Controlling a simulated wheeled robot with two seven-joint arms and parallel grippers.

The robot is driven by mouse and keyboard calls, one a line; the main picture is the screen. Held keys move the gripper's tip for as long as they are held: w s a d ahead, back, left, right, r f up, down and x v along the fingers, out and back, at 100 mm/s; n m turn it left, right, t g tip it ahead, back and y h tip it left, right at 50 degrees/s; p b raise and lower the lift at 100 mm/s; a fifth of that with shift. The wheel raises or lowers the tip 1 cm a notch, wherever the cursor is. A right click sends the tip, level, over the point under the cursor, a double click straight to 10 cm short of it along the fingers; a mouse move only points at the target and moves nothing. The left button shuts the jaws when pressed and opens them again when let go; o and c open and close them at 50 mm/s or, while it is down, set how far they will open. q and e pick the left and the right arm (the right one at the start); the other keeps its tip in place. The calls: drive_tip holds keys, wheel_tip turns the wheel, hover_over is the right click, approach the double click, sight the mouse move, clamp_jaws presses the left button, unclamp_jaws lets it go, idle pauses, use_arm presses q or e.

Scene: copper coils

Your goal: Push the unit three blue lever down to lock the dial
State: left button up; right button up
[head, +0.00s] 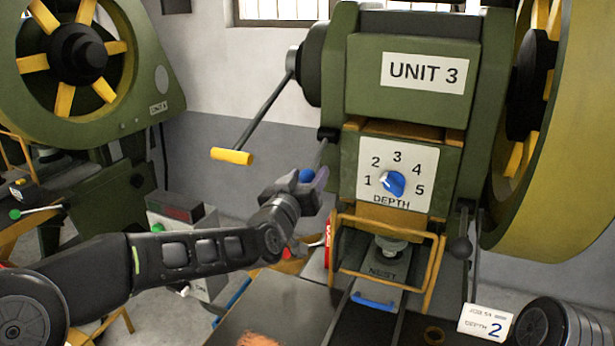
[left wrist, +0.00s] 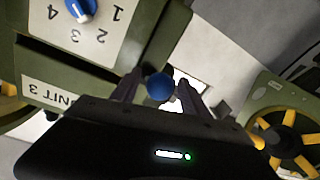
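The green press marked UNIT 3 (head: 426,73) stands ahead, with a white depth plate (head: 428,165) numbered 1 to 5 and a blue dial (head: 393,183). The dial also shows upside down in the left wrist view (left wrist: 82,9); I cannot tell its exact setting. The blue lever's round knob (head: 306,175) is left of the plate. My left gripper (head: 308,182) is at the knob. In the left wrist view the knob (left wrist: 159,87) sits between the two spread fingers, with a gap visible on its right; contact is unclear. My right gripper is out of view.
A crank with a yellow handle (head: 232,156) hangs left of the knob. A yellow guard frame (head: 432,270) and a blue-handled drawer (head: 374,299) are below the dial. A card reading DEPTH 2 (head: 486,323) stands at lower right. Another green press (head: 100,100) is at left.

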use_arm(q)
clamp_jaws()
idle(0.3)
idle(0.9)
